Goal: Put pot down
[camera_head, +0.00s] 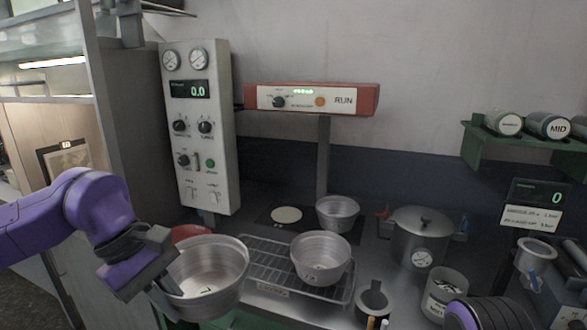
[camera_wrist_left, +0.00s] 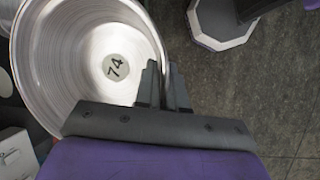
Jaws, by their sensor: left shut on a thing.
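My left gripper (camera_head: 168,283) is shut on the rim wall of a shiny metal pot (camera_head: 208,262), at the pot's near left side in the head view. The pot is upright or slightly tilted, with its open top showing. In the left wrist view the same pot (camera_wrist_left: 70,85) has a round label reading 74 on its inner bottom, and the gripper's fingers (camera_wrist_left: 163,88) pinch its edge. I cannot tell whether the pot's underside touches anything. My right gripper is out of view.
A wire rack (camera_head: 265,262) beside the held pot carries a second metal pot (camera_head: 321,260). A third pot (camera_head: 338,212) stands behind on a dark plate. A lidded pressure pot (camera_head: 420,240), a can (camera_head: 444,296) and a dark cup (camera_head: 373,302) stand to the right. Floor (camera_wrist_left: 255,100) shows beside the pot.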

